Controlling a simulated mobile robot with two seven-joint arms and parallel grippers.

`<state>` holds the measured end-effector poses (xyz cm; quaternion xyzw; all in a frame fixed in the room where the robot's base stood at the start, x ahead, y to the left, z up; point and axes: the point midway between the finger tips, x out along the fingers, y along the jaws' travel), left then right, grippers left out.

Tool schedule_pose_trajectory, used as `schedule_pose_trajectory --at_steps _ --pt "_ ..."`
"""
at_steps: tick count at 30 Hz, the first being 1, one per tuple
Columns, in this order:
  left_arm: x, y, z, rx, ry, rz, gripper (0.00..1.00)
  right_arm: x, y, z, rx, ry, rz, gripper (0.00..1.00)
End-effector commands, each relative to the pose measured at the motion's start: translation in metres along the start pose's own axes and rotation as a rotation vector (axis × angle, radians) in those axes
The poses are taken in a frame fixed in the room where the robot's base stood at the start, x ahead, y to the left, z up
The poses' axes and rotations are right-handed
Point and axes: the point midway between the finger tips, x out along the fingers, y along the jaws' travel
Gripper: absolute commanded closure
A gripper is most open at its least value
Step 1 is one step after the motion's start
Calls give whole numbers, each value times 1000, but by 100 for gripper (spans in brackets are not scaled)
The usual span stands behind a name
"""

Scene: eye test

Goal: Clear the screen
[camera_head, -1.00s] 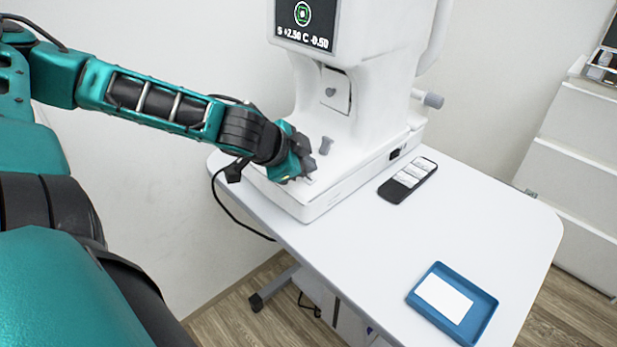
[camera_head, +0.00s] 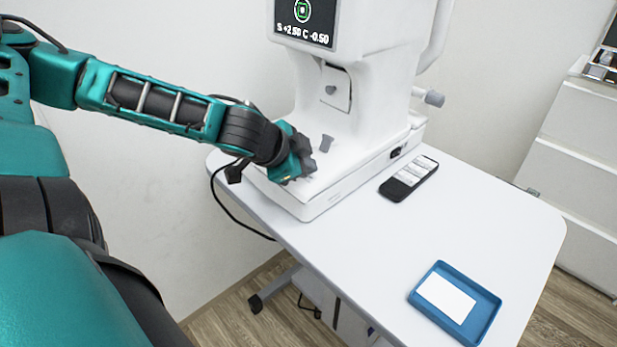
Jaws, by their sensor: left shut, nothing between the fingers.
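The screen (camera_head: 307,21) is on the upper part of a white eye-test machine (camera_head: 375,75). It is lit and shows a green ring mark and the text "S +2.50 C -0.50"; its top is cut off by the picture edge. My left gripper (camera_head: 306,170) is shut and empty at the near left end of the machine's base, below the screen. A small grey joystick (camera_head: 325,144) stands on the base just beyond the fingers. Whether the fingers touch the base, I cannot tell. My right gripper is not in view.
The machine stands on a white table (camera_head: 460,225). A black phone-like device (camera_head: 409,178) lies right of the base. A blue tray (camera_head: 486,318) with a white card (camera_head: 446,298) is near the front edge. White drawers (camera_head: 575,165) stand at right. The table's middle is clear.

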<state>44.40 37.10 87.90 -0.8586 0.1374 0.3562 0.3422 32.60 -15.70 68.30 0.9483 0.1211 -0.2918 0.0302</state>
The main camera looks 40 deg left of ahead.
Motion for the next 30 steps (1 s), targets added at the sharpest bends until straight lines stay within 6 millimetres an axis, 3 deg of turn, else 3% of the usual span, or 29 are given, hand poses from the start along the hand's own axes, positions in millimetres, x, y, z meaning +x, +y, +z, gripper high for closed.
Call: schedule_pose_trajectory --at_steps 30 --pt "6 3 3 1 0 0 100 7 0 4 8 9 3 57"
